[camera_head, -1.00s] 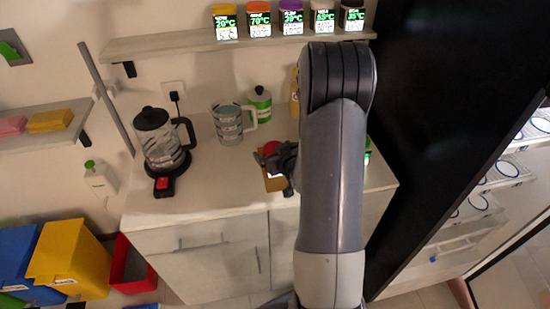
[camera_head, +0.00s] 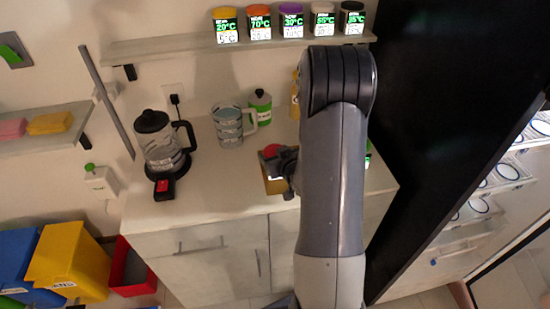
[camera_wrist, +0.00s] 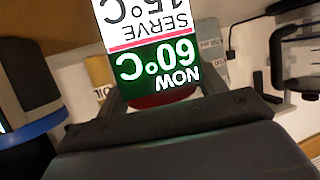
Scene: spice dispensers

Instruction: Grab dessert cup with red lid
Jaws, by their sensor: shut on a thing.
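The dessert cup with the red lid (camera_head: 269,152) is at the counter's front middle in the head view. My gripper (camera_head: 281,163) is shut on this cup, and my arm hides the right side. In the wrist view, the red lid (camera_wrist: 160,99) shows between the fingers of my gripper (camera_wrist: 158,104), mostly covered by a floating label. The label appears upside down and reads NOW 60°C, SERVE 15°C. I cannot tell whether the cup touches the counter.
A kettle (camera_head: 158,142) and a measuring jug (camera_head: 228,126) stand left on the counter (camera_head: 215,185). A green-and-white bottle (camera_head: 260,107) stands behind. Several lidded jars line the wall shelf (camera_head: 170,48). A tall black panel (camera_head: 450,110) bounds the right.

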